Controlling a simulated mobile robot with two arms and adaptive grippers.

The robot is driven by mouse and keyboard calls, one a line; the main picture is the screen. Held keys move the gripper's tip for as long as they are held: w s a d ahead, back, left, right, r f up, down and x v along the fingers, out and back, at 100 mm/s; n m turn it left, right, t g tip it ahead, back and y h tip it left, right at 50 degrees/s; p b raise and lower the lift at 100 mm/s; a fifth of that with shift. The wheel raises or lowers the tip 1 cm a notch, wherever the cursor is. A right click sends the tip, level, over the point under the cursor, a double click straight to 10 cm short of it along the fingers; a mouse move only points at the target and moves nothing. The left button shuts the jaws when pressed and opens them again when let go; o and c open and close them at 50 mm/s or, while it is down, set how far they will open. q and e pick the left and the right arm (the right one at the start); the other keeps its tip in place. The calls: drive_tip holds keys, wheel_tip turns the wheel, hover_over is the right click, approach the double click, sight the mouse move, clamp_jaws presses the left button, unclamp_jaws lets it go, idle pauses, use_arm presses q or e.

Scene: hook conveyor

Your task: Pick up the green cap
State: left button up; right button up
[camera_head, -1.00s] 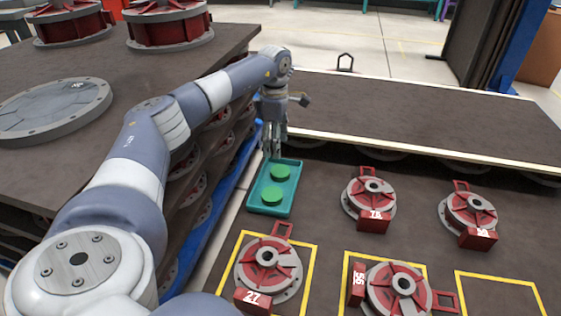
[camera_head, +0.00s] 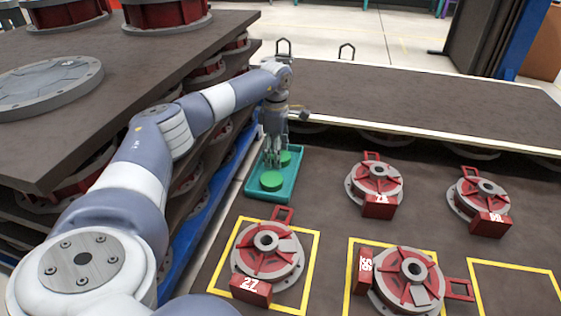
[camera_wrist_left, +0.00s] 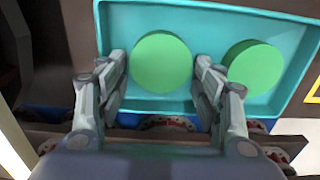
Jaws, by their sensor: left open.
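Two round green caps lie in a teal tray (camera_head: 284,194). The nearer cap (camera_head: 271,181) is in clear view in the head view. The farther cap (camera_head: 285,158) is partly hidden behind my left gripper (camera_head: 273,160). My left gripper points down at the tray's far end. In the left wrist view the open fingers (camera_wrist_left: 165,95) stand on either side of one green cap (camera_wrist_left: 161,63), apart from it, with nothing held. The other cap (camera_wrist_left: 252,68) is to the right, outside the fingers. My right gripper does not show.
Several red and grey numbered parts stand on the dark surface, one of them (camera_head: 268,250) in a yellow outlined square just in front of the tray. A long dark conveyor (camera_head: 420,100) lies behind. A dark multi-level rack (camera_head: 120,100) stands left, under my left arm.

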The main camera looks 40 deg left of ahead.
use_arm(q)
drive_tip(key=shift+f, duration=0.1)
drive_tip(key=c, duration=0.5)
drive_tip(key=shift+c, duration=0.2)
